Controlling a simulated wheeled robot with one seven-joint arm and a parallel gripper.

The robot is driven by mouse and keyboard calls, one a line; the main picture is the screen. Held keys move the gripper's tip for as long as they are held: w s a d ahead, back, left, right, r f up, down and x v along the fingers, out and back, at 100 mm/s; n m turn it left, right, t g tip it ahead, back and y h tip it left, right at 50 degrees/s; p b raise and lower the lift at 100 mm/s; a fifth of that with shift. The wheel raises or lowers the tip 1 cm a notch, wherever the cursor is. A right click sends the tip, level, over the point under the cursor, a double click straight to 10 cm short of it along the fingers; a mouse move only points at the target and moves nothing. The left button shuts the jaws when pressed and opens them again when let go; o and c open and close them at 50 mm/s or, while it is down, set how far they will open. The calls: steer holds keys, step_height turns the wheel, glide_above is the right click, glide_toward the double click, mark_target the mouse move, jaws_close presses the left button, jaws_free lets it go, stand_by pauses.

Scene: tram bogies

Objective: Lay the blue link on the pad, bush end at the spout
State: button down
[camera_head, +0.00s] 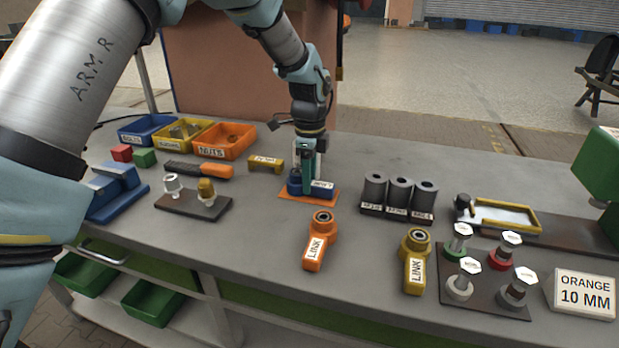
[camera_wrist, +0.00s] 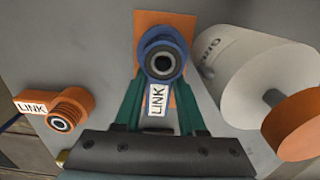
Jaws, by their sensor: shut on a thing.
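The blue link (camera_head: 322,187) is between the teal fingers of my gripper (camera_head: 308,172), which is shut on it. In the wrist view the blue link (camera_wrist: 162,58) has its round bush end beyond the fingertips and its LINK label between them. It is over or on an orange mat (camera_head: 300,197); I cannot tell whether it touches. At the right is a yellow-rimmed tray (camera_head: 538,222) with a pale surface, which may be the pad. A small black-topped fitting (camera_head: 463,205) stands at its left end; I cannot tell if it is the spout.
An orange link (camera_head: 317,250) and a yellow link (camera_head: 415,275) lie nearer the front edge. Three grey cylinders (camera_head: 399,193) stand between my gripper and the tray. Several capped posts (camera_head: 460,287) and a sign (camera_head: 583,294) stand front right. A green machine (camera_head: 597,175) stands far right.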

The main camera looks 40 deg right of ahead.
steer(key=shift+f, duration=0.15)
steer(key=shift+c, duration=2.4)
jaws_free()
step_height(320, 180, up, 12)
steer(key=b, duration=0.2)
steer(key=shift+r, duration=0.2)
steer(key=w+a+f+n, duration=0.1)
steer(key=w+a+n, duration=0.35)
steer(key=a, duration=0.45)
steer(key=w+a+f+n, duration=0.1)
steer(key=w+a+n, duration=0.3)
steer(key=a, duration=0.6)
steer(key=w+a+f+n, duration=0.25)
steer(key=a+n, duration=0.35)
steer(key=a, duration=0.3)
steer(key=s+a+f+n, duration=0.1)
steer(key=s+a+n, duration=0.2)
steer(key=a+n, duration=0.4)
steer(key=s+a+f+n+t, duration=0.1)
steer(key=s+a+n, duration=0.3)
steer(key=a, duration=1)
steer(key=f+n, duration=0.1)
steer(key=n, duration=0.2)
steer(key=shift+t, duration=0.3)
